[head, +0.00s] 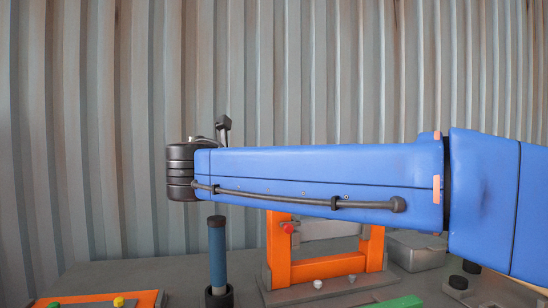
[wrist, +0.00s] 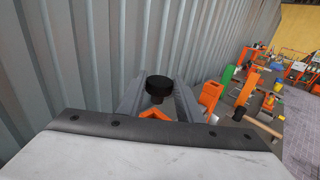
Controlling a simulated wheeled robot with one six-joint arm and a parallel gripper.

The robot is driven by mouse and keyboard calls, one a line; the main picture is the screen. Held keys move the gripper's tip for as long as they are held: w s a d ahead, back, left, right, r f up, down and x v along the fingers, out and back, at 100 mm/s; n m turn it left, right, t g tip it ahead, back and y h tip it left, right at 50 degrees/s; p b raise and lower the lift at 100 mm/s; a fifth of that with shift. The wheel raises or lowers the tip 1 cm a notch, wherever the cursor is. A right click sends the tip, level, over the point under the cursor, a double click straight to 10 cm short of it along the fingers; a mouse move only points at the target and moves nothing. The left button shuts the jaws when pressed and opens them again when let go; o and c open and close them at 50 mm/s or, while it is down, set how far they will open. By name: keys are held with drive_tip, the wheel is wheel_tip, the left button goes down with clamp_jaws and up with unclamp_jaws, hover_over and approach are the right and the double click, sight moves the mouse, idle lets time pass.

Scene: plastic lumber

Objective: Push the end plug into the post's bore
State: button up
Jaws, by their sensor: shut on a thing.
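A black round-headed piece (wrist: 159,85), which looks like the end plug, sits between the two grey fingers of my gripper (wrist: 158,97) in the wrist view. The gripper is shut on it; its lower part is mostly hidden. In the head view my blue arm stretches left and hides the fingers and the held piece. An orange frame (head: 278,255) stands on the bench below the arm, with a grey bar (head: 328,230) across it. I cannot tell for sure whether this bar is the post. No bore shows.
A blue rod with a dark top (head: 217,255) stands upright in a black cup left of the frame. An orange tray (head: 100,299) lies at the lower left, a grey box (head: 415,250) at the right. A corrugated wall (head: 90,120) rises behind the bench.

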drive_tip(key=shift+f, duration=1.35)
drive_tip(key=shift+f, duration=1.15)
idle(0.6)
drive_tip(key=o, duration=1.1)
drive_tip(key=shift+s, duration=0.1)
drive_tip(key=f+v, duration=0.1)
drive_tip(key=v, duration=1.6)
drive_tip(key=shift+r, duration=0.45)
drive_tip(key=shift+s+a, duration=0.1)
